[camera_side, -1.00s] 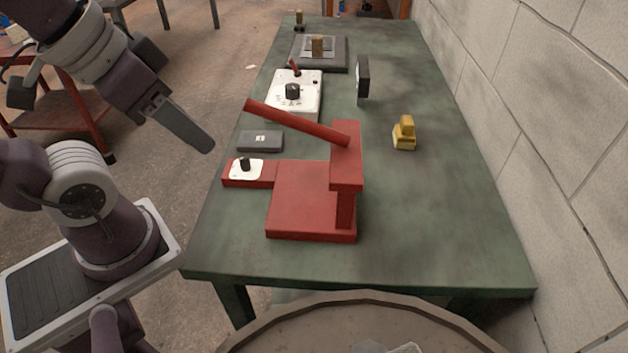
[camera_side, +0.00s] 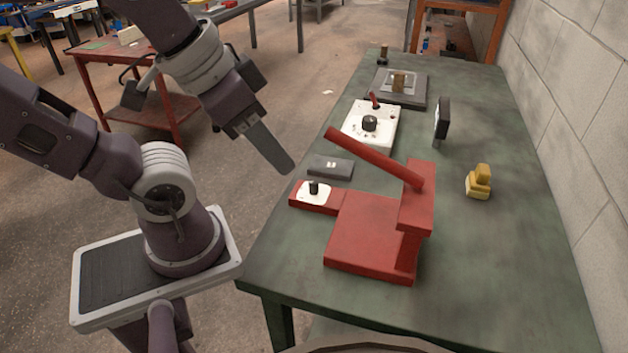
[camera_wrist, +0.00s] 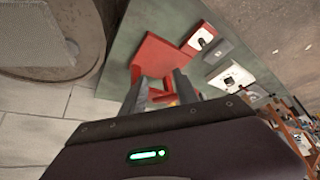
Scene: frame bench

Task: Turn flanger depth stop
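The red flanger (camera_side: 370,240) stands on the green bench with its long red lever (camera_side: 375,157) slanting up to the left. On its left extension is a white plate with a small black knob (camera_side: 313,187), which looks like the depth stop. The knob also shows in the wrist view (camera_wrist: 202,41), right of the red base (camera_wrist: 158,56). My gripper (camera_side: 286,168) hangs in the air left of the knob and apart from it in the side view. In the wrist view its two fingers (camera_wrist: 160,82) are spread with nothing held between them.
A grey box (camera_side: 330,167) lies just behind the knob. Behind it is a white box (camera_side: 371,127) with a black dial and red lever. A dark upright block (camera_side: 441,121) and a yellow block (camera_side: 479,182) stand to the right. The bench's front is clear.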

